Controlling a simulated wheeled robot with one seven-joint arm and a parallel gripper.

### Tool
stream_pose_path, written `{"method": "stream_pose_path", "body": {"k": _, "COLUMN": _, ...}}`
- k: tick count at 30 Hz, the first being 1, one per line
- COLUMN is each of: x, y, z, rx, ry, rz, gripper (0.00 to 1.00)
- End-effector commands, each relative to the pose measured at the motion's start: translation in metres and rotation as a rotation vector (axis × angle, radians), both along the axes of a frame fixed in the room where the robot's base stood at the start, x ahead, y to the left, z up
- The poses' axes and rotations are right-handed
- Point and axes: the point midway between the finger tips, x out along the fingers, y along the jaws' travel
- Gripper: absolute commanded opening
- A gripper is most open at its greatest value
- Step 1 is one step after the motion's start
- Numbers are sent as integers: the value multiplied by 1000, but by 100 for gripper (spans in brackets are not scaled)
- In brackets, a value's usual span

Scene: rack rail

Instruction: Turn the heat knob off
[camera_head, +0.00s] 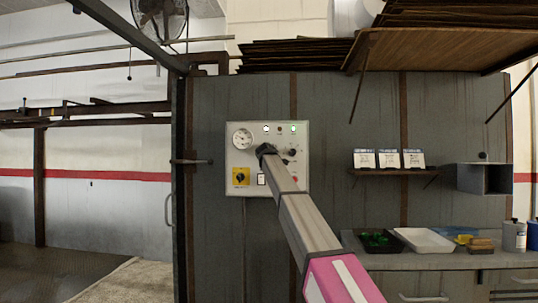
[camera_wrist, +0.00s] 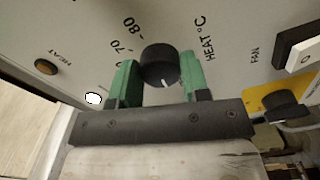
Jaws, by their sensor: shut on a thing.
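The heat knob (camera_wrist: 160,64) is a round black knob with a white mark, next to the lettering "HEAT °C" and scale numbers in the wrist view. The white mark points down in that view, toward my gripper's body. My gripper (camera_wrist: 158,78) has its green fingers on both sides of the knob, shut on it. In the head view my gripper (camera_head: 266,150) reaches the middle of the pale control panel (camera_head: 232,160), and the knob is hidden behind it. A brownish HEAT lamp (camera_wrist: 46,67) looks unlit.
A gauge (camera_head: 242,138) and a lit green lamp (camera_head: 293,128) are on the panel. A shelf (camera_head: 395,172) and a workbench (camera_head: 400,261) with trays stand right.

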Motion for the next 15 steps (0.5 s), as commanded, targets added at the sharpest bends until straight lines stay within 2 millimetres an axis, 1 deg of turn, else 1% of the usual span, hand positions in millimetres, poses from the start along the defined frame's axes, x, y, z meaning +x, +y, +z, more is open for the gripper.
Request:
{"method": "stream_pose_path", "body": {"k": 6, "x": 0, "y": 0, "z": 0, "rx": -156, "ry": 6, "rz": 0, "gripper": 19}}
{"method": "stream_pose_path", "body": {"k": 15, "x": 0, "y": 0, "z": 0, "rx": -283, "ry": 11, "rz": 0, "gripper": 19}}
